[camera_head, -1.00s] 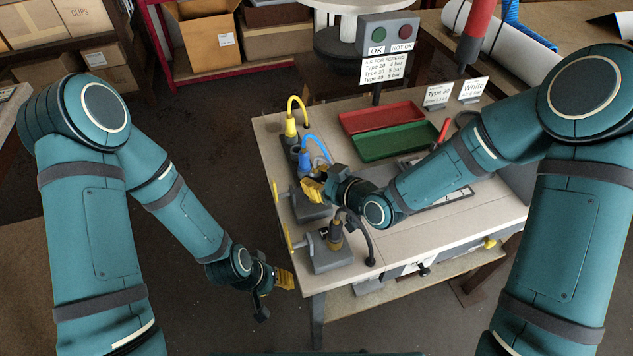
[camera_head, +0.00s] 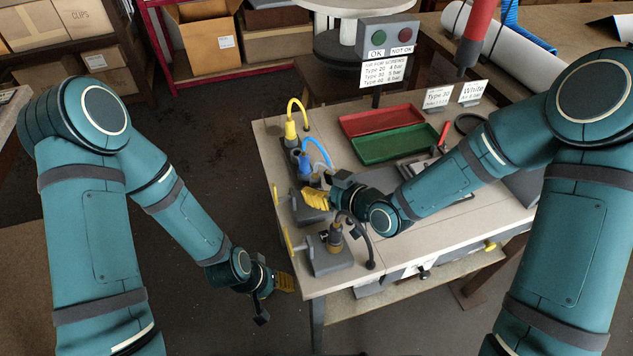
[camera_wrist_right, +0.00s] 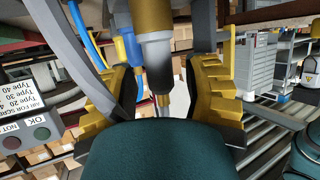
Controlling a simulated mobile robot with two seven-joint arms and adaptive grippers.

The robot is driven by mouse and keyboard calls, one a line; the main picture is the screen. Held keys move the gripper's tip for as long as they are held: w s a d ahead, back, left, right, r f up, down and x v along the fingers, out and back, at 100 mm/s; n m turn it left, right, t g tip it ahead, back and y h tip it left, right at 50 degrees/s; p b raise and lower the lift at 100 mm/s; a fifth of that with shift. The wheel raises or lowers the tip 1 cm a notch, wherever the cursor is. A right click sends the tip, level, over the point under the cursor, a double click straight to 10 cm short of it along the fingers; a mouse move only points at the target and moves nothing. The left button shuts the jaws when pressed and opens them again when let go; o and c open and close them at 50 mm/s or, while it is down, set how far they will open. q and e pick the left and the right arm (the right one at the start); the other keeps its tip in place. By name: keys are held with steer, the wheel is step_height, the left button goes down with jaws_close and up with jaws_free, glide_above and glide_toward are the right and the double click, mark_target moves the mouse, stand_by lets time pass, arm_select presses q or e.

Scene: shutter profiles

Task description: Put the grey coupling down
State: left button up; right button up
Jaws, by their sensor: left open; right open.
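The grey coupling (camera_head: 335,238), with a brass-coloured part and a dark hose, stands upright on the grey block at the front left of the table. My right gripper (camera_head: 318,198) is open just beyond it in the head view. In the right wrist view, a grey and black coupling with a brass part (camera_wrist_right: 156,50) shows between the spread yellow fingers of my right gripper (camera_wrist_right: 160,85), with gaps on both sides. How deep it sits between them is unclear. My left gripper (camera_head: 284,283) is open and empty, off the table's left front corner.
A coupling with a yellow hose (camera_head: 290,128) and one with a blue hose (camera_head: 305,165) stand behind along the left edge. A red tray (camera_head: 380,118) and a green tray (camera_head: 395,143) lie further back. A sign post with two buttons (camera_head: 388,37) stands behind them.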

steer(key=v, duration=0.6)
steer(key=shift+p, duration=0.35)
steer(key=shift+d, duration=0.1)
